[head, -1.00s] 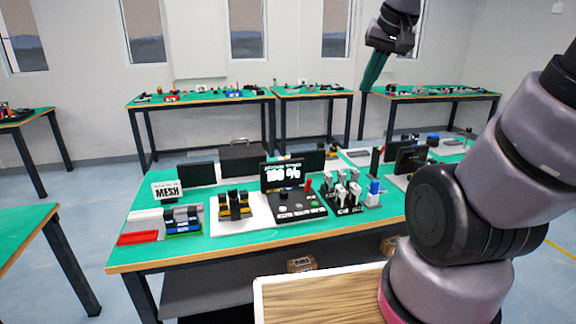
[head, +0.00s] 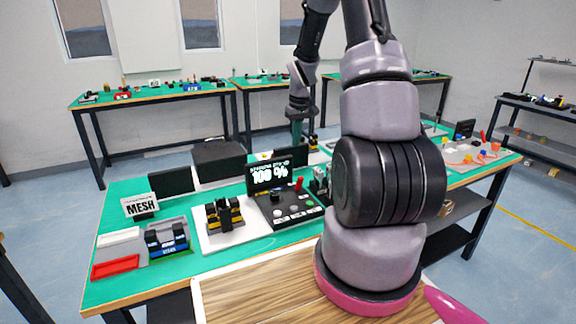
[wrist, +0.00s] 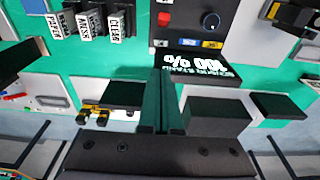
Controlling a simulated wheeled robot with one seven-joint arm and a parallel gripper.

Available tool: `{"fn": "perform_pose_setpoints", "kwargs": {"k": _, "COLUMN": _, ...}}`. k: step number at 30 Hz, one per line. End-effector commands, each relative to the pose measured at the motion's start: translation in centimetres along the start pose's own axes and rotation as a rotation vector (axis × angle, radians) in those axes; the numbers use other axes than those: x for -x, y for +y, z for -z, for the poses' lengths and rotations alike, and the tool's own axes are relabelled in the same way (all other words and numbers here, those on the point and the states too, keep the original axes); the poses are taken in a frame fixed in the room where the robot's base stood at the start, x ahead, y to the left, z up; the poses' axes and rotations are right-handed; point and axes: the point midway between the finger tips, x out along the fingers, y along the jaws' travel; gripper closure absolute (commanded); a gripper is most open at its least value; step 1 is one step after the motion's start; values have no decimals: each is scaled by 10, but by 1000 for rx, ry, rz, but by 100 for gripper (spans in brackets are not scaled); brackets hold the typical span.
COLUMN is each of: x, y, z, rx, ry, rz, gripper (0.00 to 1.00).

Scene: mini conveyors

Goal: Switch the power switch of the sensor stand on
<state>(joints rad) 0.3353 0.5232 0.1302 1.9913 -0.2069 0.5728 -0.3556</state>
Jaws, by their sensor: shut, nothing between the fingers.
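The sensor stand (head: 262,203) is a dark panel with knobs, a red part (head: 299,184) at its right back and a black screen (head: 259,187) reading 100 %. In the wrist view the panel (wrist: 187,27) shows at the top, with a red part (wrist: 163,18), a round knob (wrist: 210,20) and the upside-down screen (wrist: 205,65). I cannot tell which part is the power switch or its position. My gripper (head: 297,136) hangs point down beyond the screen in the head view. In the wrist view its green fingers (wrist: 164,76) are together and empty, beside the screen and apart from the red part in the picture.
A white board (head: 210,242) with black and yellow parts stands left of the panel. A MESH sign (head: 140,205) and a red tray (head: 114,267) are farther left. Labelled blocks (wrist: 90,23) stand beside the panel. Dark screens line the back.

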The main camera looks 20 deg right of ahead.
Motion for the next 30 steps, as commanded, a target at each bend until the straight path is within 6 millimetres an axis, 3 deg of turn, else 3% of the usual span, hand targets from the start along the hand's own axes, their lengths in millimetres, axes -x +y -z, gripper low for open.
{"fn": "perform_pose_setpoints", "kwargs": {"k": 5, "x": -18, "y": 0, "z": 0, "rx": 1, "ry": -4, "rz": 1, "gripper": 100}}
{"fn": "perform_pose_setpoints", "kwargs": {"k": 17, "x": -101, "y": 0, "z": -1, "rx": 1, "ry": -5, "rz": 1, "gripper": 100}}
{"fn": "perform_pose_setpoints", "kwargs": {"k": 24, "x": -108, "y": 0, "z": -32, "rx": -1, "ry": -2, "rz": 1, "gripper": 100}}
{"fn": "perform_pose_setpoints", "kwargs": {"k": 30, "x": -110, "y": 0, "z": -39, "rx": -1, "ry": 0, "rz": 1, "gripper": 100}}
